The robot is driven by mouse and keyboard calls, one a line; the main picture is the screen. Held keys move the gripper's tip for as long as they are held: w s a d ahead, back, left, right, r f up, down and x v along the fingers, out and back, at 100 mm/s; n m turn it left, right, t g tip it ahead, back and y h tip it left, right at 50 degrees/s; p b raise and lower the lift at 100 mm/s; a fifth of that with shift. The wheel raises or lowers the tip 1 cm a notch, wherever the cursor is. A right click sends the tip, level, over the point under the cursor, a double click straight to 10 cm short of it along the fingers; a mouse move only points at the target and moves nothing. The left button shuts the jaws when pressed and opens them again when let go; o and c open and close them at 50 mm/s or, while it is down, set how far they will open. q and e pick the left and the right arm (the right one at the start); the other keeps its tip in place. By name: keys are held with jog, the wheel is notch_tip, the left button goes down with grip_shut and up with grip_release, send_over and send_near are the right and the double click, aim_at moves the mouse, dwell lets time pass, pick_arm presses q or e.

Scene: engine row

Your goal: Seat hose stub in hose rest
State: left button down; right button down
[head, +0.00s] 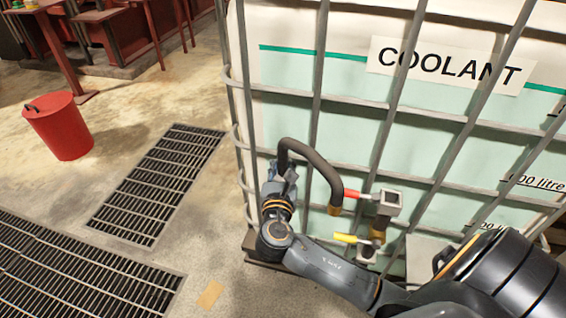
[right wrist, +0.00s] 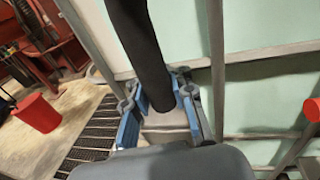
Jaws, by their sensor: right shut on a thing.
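My right gripper (head: 284,174) is shut on the black hose stub (head: 318,165) near one end. The hose arches up from the jaws and bends down to the right to a brass-coloured end (head: 334,209). In the right wrist view the hose (right wrist: 139,45) rises between the blue-padded fingers (right wrist: 160,100); its gripped end is partly hidden. A grey square holder with an open top (head: 391,201), possibly the hose rest, is right of the hose's brass end, in front of the tank. I cannot tell whether they touch. My left gripper is not in view.
The caged coolant tank (head: 290,75) stands close behind the hose. A red handle (head: 352,193) and a yellow handle (head: 345,238) stick out near the holder. A red bucket (head: 60,127) and floor grates (head: 157,182) are at left, with open floor around them.

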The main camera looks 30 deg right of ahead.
jog(key=shift+r, duration=0.1)
jog(key=c, duration=1.1)
grip_release()
jog(key=shift+o, duration=0.2)
jog(key=shift+s+a, duration=0.1)
jog(key=v, duration=1.1)
jog(key=shift+s+a, duration=0.2)
jog(key=shift+s, duration=0.15)
